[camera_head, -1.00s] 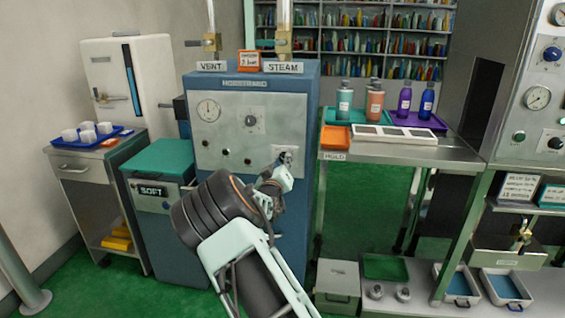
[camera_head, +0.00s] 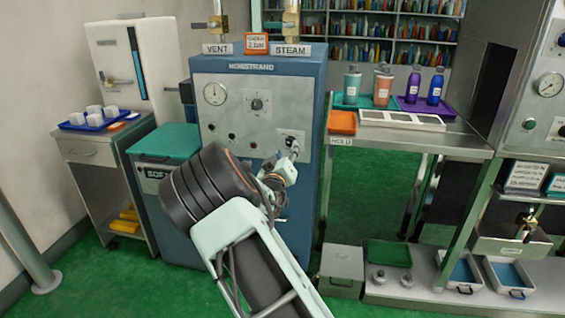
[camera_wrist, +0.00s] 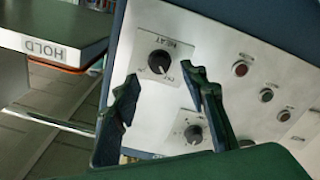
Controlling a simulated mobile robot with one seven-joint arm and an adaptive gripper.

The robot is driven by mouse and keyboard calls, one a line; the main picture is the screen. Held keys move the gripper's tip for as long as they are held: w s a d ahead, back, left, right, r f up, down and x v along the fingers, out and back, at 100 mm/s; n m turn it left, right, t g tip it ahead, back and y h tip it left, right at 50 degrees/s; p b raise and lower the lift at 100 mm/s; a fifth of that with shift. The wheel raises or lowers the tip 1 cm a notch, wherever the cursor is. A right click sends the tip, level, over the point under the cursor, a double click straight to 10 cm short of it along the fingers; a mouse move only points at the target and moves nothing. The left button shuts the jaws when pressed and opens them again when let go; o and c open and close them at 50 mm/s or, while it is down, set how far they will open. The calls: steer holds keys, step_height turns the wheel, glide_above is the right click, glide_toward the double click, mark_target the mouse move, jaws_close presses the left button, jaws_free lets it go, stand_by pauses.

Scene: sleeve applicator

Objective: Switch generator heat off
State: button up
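The generator is the blue cabinet (camera_head: 318,100) with a pale front panel, a gauge and several controls. Its black HEAT knob (camera_wrist: 159,62) sits on a white plate in the wrist view, which shows the panel tilted. The knob's setting is too small to read surely. In the head view the knob's plate (camera_head: 291,138) is at the panel's lower right, partly behind my gripper (camera_head: 286,158). In the wrist view my gripper (camera_wrist: 162,80) is open and empty. Its two dark green fingers stand either side of the knob's line, apparently short of the panel.
A second black knob (camera_wrist: 194,134) and several small round buttons (camera_wrist: 240,69) are on the same panel. The steel HOLD bench (camera_head: 460,146) stands close on the right. A teal-lidded SOFT bin (camera_head: 165,138) stands on the left. Green floor is open in front.

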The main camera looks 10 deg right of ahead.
steer(key=v, duration=0.7)
steer(key=shift+s+r, duration=0.1)
